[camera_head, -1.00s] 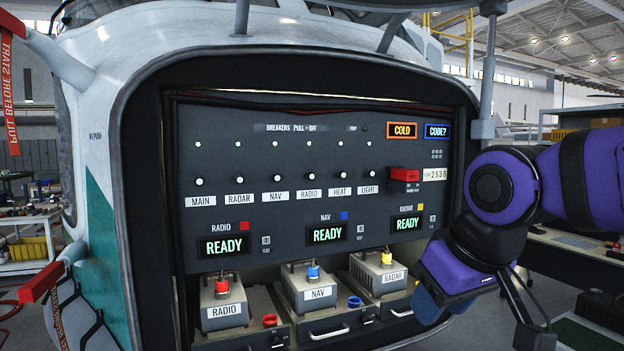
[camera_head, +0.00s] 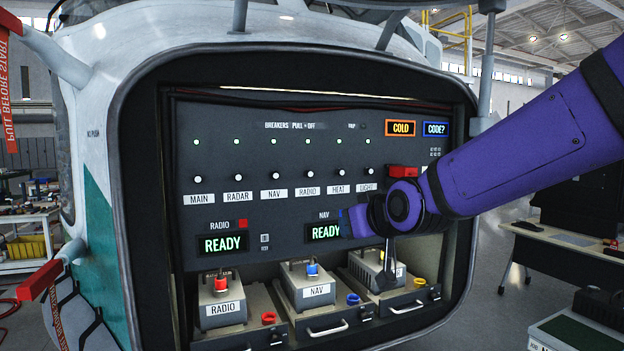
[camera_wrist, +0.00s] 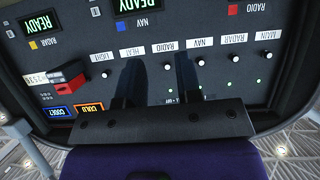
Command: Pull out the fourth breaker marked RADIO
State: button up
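The RADIO breaker (camera_head: 313,175) is a small white-tipped knob, fourth from the left in the panel row, above its RADIO label (camera_head: 309,190). In the upside-down wrist view the RADIO knob (camera_wrist: 169,66) shows between the two dark fingers. My gripper (camera_wrist: 160,62) is open and points at the panel. The fingers look apart from the knob, but their exact depth is unclear. One finger covers the HEAT knob and the other lies toward the NAV knob (camera_wrist: 200,61). In the head view my wrist is in front of the lower right panel; the fingertips cannot be made out.
Neighbouring breakers include HEAT (camera_head: 340,174) and NAV (camera_head: 275,174). A red guarded switch (camera_head: 402,171) sits right of the row. Below are READY displays (camera_head: 222,244) and the RADIO unit (camera_head: 221,309). The dark bay frame (camera_head: 142,200) surrounds the panel.

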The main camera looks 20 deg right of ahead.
aim_at(310, 175)
jog(key=w+r+t, duration=0.2)
jog(key=w+t, duration=0.1)
jog(key=w, duration=0.4)
jog(key=w+r+t, duration=0.2)
jog(key=w+t, duration=0.1)
jog(key=w, duration=0.4)
jog(key=w+r+n+t+h, duration=0.1)
jog(key=w+r+t, duration=0.1)
jog(key=w, duration=0.6)
jog(key=shift+w+a+r+t, duration=0.1)
jog(key=shift+r+t, duration=0.1)
jog(key=shift+t, duration=0.4)
